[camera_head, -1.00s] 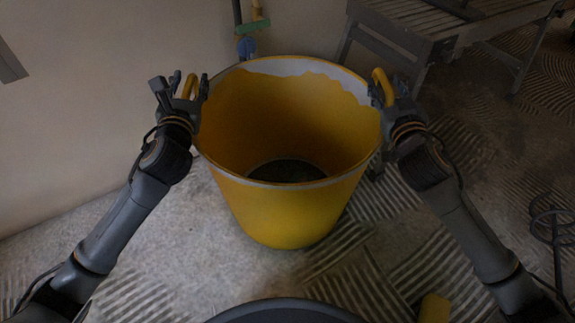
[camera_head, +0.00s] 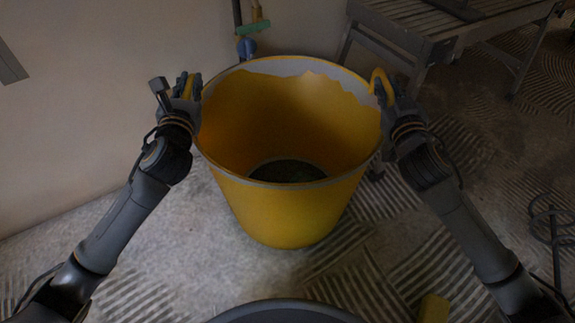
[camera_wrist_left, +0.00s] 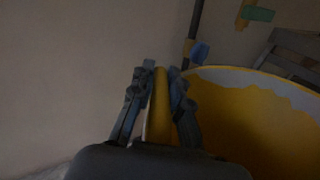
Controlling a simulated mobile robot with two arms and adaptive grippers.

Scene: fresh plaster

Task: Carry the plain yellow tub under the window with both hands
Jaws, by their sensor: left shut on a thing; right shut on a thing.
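The yellow tub (camera_head: 285,212) stands upright in the middle of the head view, with pale plaster residue round its inner rim and something dark at its bottom. My left gripper (camera_head: 187,86) is at the tub's left handle and shut on it. In the left wrist view the yellow handle (camera_wrist_left: 160,100) runs between the two fingers of that gripper (camera_wrist_left: 160,88). My right gripper (camera_head: 383,88) is shut on the right handle (camera_head: 381,80) at the tub's other side. Whether the tub's base touches the floor is hard to tell.
A grey slatted platform (camera_head: 420,35) stands behind the tub to the right. Tools with a green and a blue part (camera_head: 247,45) lean on the wall behind. A yellow block (camera_head: 434,308) and a wire whisk-like tool (camera_head: 552,220) are at lower right. Floor left of the tub is clear.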

